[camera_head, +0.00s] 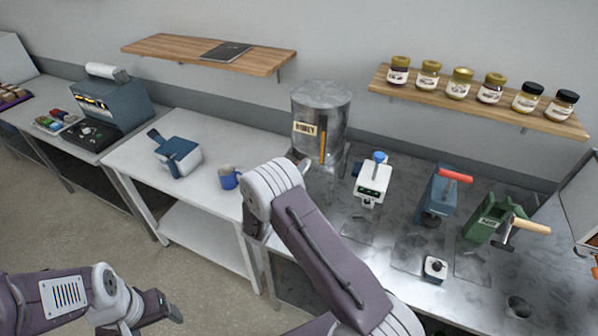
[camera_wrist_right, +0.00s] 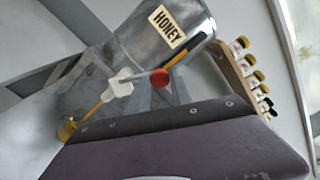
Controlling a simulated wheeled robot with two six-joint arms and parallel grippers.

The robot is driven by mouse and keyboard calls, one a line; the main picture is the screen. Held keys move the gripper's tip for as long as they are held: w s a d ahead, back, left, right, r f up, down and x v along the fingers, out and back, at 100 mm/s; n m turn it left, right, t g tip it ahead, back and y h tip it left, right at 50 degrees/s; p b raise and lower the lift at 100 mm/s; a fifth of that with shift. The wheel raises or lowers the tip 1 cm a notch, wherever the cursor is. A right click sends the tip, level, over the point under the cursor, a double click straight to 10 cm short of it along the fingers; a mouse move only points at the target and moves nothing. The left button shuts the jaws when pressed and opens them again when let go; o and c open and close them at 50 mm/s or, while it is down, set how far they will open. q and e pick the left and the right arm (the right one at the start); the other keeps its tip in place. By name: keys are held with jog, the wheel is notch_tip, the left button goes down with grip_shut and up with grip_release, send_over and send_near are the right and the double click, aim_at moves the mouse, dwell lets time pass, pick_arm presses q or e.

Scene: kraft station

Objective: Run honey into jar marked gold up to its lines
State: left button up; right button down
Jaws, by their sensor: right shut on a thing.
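The steel honey tank (camera_head: 322,115) stands at the back of the counter. In the right wrist view the tank (camera_wrist_right: 165,35) looks tilted, with a white tap (camera_wrist_right: 122,82) and a red handle end (camera_wrist_right: 159,76). A thin orange honey stream (camera_wrist_right: 93,108) runs from the tap to a small gold-coloured jar (camera_wrist_right: 67,131), which is partly hidden. Its lines and fill level cannot be made out. My right gripper is at the tap, shut, apparently on the handle; my own arm hides its fingertips. My left gripper (camera_head: 160,308) is low at the front left, away from the counter; its jaw opening is unclear.
A blue mug (camera_head: 228,178) and a blue-white container (camera_head: 177,154) stand on the white table left of the tank. Several presses, including a green one (camera_head: 488,217), stand to the right. A wall shelf (camera_head: 480,103) holds jars. A metal cup (camera_head: 517,307) stands at the front right.

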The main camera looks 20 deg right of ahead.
jog(key=c, duration=1.1)
grip_release()
jog(key=shift+c, duration=0.2)
jog(key=b+v, duration=0.4)
jog(key=v, duration=0.5)
